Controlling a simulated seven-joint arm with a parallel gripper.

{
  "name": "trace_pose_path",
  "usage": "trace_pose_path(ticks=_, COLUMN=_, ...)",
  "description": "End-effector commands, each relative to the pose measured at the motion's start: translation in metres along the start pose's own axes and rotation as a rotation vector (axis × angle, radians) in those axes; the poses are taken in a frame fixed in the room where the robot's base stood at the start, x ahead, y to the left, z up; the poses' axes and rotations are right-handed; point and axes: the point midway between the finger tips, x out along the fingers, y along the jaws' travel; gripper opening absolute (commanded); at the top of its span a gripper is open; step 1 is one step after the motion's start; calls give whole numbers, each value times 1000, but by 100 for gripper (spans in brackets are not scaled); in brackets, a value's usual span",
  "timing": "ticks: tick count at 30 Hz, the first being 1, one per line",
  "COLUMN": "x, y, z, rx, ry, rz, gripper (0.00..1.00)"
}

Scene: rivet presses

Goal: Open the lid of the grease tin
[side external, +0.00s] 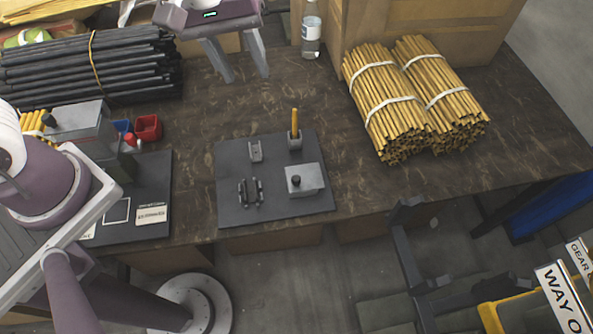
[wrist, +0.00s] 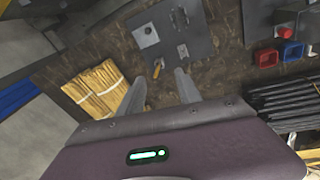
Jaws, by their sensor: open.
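A light grey square box with a black knob on top, which looks like the grease tin (side external: 310,184), sits at the front right of a dark mat. Its top looks closed. It also shows in the wrist view (wrist: 144,37). My gripper (side external: 246,78) is in the air over the back of the bench, behind the mat and apart from the tin. In the wrist view my gripper (wrist: 160,77) has its two fingers spread with nothing between them, and the tin lies beyond the fingertips.
The mat (side external: 232,215) also holds a yellow stick (side external: 295,122) upright in a grey block, a small grey bracket (side external: 255,151) and a black clamp-like part (side external: 250,193). Tied yellow rods (side external: 385,105) lie right, dark rods (side external: 80,68) left. A bottle (side external: 311,35) stands at the back.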

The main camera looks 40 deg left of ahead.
Motion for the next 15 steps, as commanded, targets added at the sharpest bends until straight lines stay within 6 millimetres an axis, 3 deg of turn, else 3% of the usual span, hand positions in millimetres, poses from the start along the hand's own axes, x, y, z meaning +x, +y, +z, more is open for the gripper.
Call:
trace_pose_path(ticks=1, x=38, y=15, z=5, rx=-66, ry=-36, rz=-40, gripper=41)
trace_pose_path(ticks=3, x=89, y=32, z=14, rx=-180, ry=-62, rz=-85, gripper=41)
trace_pose_path(ticks=6, x=152, y=43, z=32, rx=-311, ry=-77, rz=-144, gripper=41)
trace_pose_path(ticks=9, x=193, y=45, z=46, rx=-397, ry=-77, rz=-182, gripper=41)
trace_pose_path(ticks=15, x=228, y=40, z=56, rx=-443, ry=-75, rz=-204, gripper=41)
